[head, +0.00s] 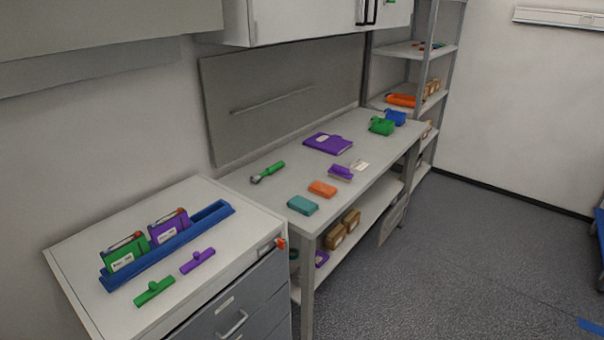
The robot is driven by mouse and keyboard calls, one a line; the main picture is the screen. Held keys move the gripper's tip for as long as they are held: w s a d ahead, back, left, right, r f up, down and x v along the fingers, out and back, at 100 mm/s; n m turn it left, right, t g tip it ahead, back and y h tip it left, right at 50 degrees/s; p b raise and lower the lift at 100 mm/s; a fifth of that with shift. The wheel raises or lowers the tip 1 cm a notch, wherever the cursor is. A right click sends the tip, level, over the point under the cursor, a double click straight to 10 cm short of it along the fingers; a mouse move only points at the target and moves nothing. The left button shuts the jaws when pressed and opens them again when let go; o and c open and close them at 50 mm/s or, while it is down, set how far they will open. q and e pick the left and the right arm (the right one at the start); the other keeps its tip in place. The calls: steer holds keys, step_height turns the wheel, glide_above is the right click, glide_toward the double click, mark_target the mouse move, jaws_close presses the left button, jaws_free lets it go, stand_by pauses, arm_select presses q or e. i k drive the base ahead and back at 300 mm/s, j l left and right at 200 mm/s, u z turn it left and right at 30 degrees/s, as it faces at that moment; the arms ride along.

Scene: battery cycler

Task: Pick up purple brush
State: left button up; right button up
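A purple block-shaped item with a paler lower part (341,173), which looks like the purple brush, lies on the long grey workbench (285,222). It sits right of the middle of the bench top, behind an orange block (322,188). A purple T-shaped piece (197,261) lies on the near cabinet top, in front of a blue holder; it is too small to tell exactly what it is. Neither of my grippers shows in the head view.
A teal block (302,205), green-handled tool (267,172) and purple folder (328,143) lie on the bench. The cabinet bears a blue holder (120,278) and a green T-shaped piece (154,291). Shelving (416,50) stands behind. Floor at right is mostly clear.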

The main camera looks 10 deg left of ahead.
mark_target(341, 172)
steer(key=i+l+u, duration=0.15)
steer(key=i+l, duration=0.35)
steer(key=i+l+u, duration=0.2)
steer(key=i+l, duration=0.35)
steer(key=i+l+u, duration=0.15)
steer(key=i+l, duration=0.35)
steer(key=l, duration=0.15)
